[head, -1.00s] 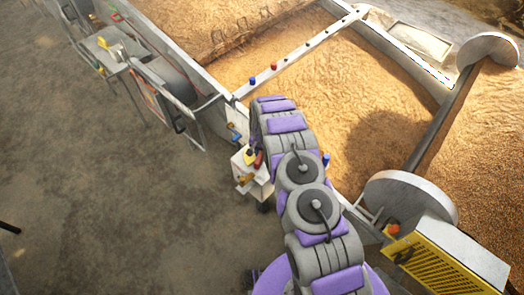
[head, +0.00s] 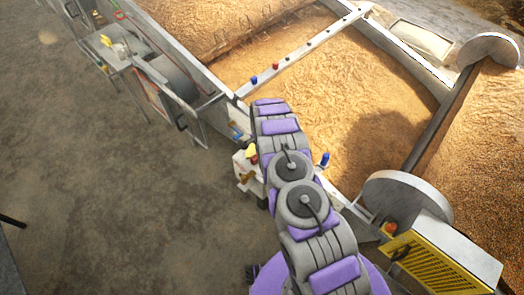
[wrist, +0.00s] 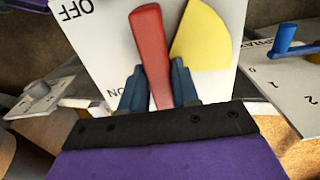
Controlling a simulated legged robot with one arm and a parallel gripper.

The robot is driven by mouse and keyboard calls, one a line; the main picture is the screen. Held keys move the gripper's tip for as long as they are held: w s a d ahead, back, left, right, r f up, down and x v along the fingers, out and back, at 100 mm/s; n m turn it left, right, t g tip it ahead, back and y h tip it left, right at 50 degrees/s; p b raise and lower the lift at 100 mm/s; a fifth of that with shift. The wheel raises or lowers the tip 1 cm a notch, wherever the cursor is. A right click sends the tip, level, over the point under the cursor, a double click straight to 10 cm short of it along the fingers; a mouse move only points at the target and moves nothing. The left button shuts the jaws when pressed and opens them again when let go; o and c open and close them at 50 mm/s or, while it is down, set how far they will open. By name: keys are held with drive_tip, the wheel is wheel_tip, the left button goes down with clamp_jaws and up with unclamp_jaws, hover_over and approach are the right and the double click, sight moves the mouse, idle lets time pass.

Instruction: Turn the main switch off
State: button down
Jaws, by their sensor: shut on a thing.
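The main switch has a red lever (wrist: 150,40) in front of a white panel (wrist: 100,35) in the wrist view. The panel reads OFF at the upper left and ON lower down, partly covered by a finger. A yellow sector (wrist: 204,38) lies right of the lever. My gripper (wrist: 157,72) is shut on the red lever, one blue-grey finger on each side. The lever stands nearly upright in this view, tilted slightly left at its top. In the head view the white switch box (head: 241,162) is partly hidden by my arm, and my gripper is hidden.
A blue handle (wrist: 285,36) sits on a numbered plate at the right of the wrist view. A grey plate with a knob (wrist: 40,90) is at the left. In the head view, grain beds (head: 330,90) lie beyond the box, and open floor (head: 100,200) lies left.

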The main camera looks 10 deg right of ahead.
drive_tip(key=c, duration=0.9)
unclamp_jaws()
drive_tip(key=shift+a, duration=0.1)
wheel_tip(320, 180, up, 17)
drive_tip(key=shift+w+r+p, duration=0.1)
drive_tip(key=shift+r+p, duration=0.05)
drive_tip(key=shift+p, duration=0.9)
drive_tip(key=shift+a, duration=0.1)
